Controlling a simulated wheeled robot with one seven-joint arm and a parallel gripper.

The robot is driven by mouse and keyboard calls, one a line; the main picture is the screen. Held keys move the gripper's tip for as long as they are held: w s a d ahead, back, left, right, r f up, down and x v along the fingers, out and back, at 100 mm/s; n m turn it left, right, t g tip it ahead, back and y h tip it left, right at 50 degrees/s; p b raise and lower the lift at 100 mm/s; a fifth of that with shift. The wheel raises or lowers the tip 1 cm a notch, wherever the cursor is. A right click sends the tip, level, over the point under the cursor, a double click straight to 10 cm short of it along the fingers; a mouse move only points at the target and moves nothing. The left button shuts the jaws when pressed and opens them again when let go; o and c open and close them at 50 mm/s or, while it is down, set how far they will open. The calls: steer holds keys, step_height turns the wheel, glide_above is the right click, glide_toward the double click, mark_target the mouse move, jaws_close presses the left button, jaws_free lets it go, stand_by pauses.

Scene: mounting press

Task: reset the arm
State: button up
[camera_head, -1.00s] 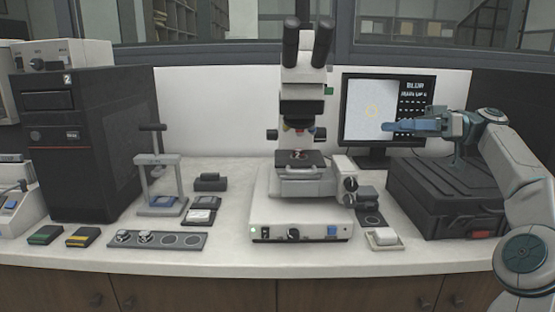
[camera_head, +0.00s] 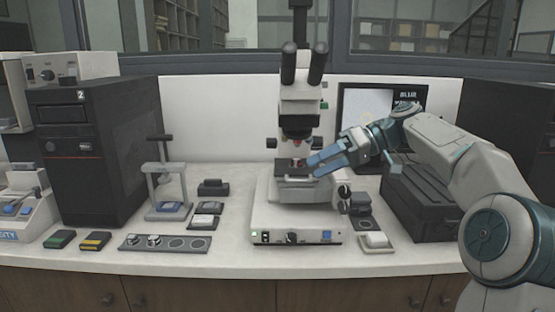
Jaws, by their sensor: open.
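My gripper (camera_head: 312,167) is at the end of my arm, which reaches in from the right. Its blue fingers point left, in front of or beside the right side of the microscope's stage (camera_head: 291,179). Its fingers look apart and nothing shows between them. I cannot tell whether they touch the stage. The white microscope (camera_head: 298,222) stands in the middle of the bench, with its black eyepieces at the top. My arm hides part of the monitor and part of the black case on the right.
A mounting press (camera_head: 165,185) stands left of the microscope. In front of it lies a grey tray (camera_head: 198,245) with round wells. A small white block (camera_head: 376,241) lies at the right front. The monitor (camera_head: 380,105) and black case (camera_head: 425,205) are at the right, a black computer tower (camera_head: 90,150) at the left.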

steer(key=s+a+f+m+h+p, duration=0.4)
steer(key=s+a+f+h+p, duration=0.15)
steer(key=s, duration=0.25)
steer(key=s+d+f+m+t+h+p, duration=0.1)
steer(key=s+d+f+m+h+p, duration=0.1)
steer(key=s, duration=0.8)
steer(key=s+d+f+m+t+h+p, duration=0.1)
steer(key=s+d+m+t+h+p, duration=0.1)
steer(key=s+d+h+p, duration=0.3)
steer(key=s+d+m+p, duration=0.1)
steer(key=s+d, duration=0.2)
steer(key=s, duration=0.2)
steer(key=shift+d+f+m, duration=0.2)
steer(key=shift+f+m, duration=0.1)
steer(key=shift+f, duration=0.1)
